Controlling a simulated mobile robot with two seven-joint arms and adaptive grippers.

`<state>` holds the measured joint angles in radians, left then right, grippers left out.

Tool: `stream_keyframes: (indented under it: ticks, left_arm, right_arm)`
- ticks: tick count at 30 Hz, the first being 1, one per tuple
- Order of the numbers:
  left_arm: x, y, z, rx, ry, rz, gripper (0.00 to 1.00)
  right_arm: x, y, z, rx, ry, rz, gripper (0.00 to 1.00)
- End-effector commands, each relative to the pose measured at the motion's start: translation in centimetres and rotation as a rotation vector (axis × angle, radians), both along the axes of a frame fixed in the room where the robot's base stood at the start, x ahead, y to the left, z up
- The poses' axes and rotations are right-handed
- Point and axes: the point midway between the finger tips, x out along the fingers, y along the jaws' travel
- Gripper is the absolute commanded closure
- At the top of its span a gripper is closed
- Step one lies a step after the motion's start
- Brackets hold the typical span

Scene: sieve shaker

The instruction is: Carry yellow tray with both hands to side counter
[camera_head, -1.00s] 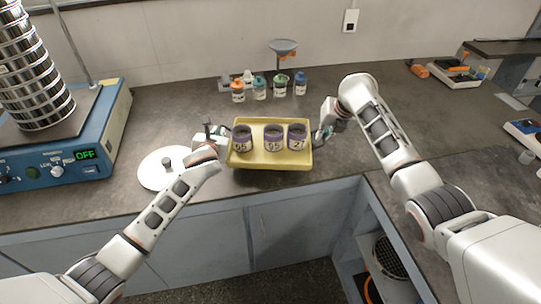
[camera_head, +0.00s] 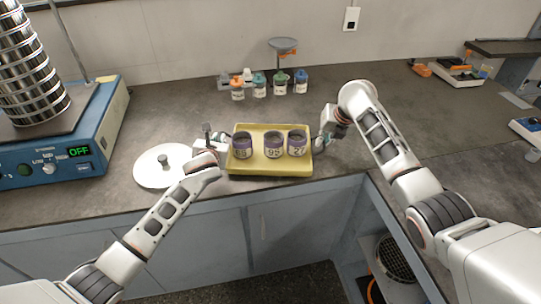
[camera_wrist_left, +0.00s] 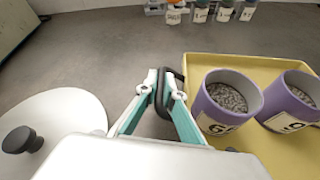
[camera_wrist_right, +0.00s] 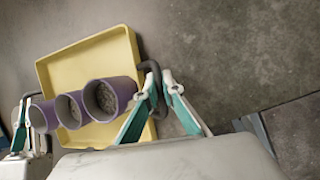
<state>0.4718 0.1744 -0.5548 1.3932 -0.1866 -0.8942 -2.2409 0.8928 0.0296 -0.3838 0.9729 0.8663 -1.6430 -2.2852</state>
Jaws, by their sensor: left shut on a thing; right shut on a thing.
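The yellow tray (camera_head: 270,168) is near the front edge of the counter in the head view. It holds three purple jars (camera_head: 273,145) with labels and grey grains inside. My left gripper (camera_head: 222,143) is at the tray's left side, and in the left wrist view its fingers (camera_wrist_left: 160,90) are shut on a dark handle. My right gripper (camera_head: 321,143) is at the right side, and in the right wrist view its fingers (camera_wrist_right: 155,82) are shut on the other dark handle (camera_wrist_right: 150,68). The tray looks roughly level; I cannot tell how far it is above the counter.
A blue sieve shaker (camera_head: 60,150) with a stack of sieves (camera_head: 30,70) stands at left. A white round lid (camera_head: 160,168) lies beside my left gripper. Several small bottles (camera_head: 259,86) and a funnel stand (camera_head: 282,47) are behind the tray. The counter at right (camera_head: 440,130) is largely clear.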

Motion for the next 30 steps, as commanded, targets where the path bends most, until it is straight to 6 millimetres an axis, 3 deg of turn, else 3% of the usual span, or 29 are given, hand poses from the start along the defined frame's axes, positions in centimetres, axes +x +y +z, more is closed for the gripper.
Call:
stream_keyframes:
  ticks: [2,3,4,5,19,30]
  left_arm:
    - [0.0,0.1,-0.6,0.001,0.0,0.002,1.0]
    - [0.0,0.1,-0.5,0.002,0.002,0.002,0.85]
    - [0.0,0.1,-0.5,0.002,0.002,0.002,0.77]
    - [0.0,0.1,-0.4,0.002,0.002,0.002,0.76]
    - [-0.7,0.0,-0.2,0.001,0.001,0.001,0.76]
    - [-6.2,-0.4,2.1,0.001,0.0,-0.001,0.76]
  right_arm:
    - [0.0,-0.1,-0.6,-0.001,0.0,-0.001,1.0]
    - [0.0,-0.1,-0.6,-0.001,0.002,-0.001,0.85]
    - [0.0,-0.1,-0.5,-0.001,0.001,-0.001,0.78]
    - [0.0,-0.1,-0.4,-0.001,0.001,-0.001,0.76]
    - [0.0,0.0,-0.4,0.0,0.001,0.0,0.76]
    - [0.0,0.0,-0.4,0.0,0.001,0.0,0.76]
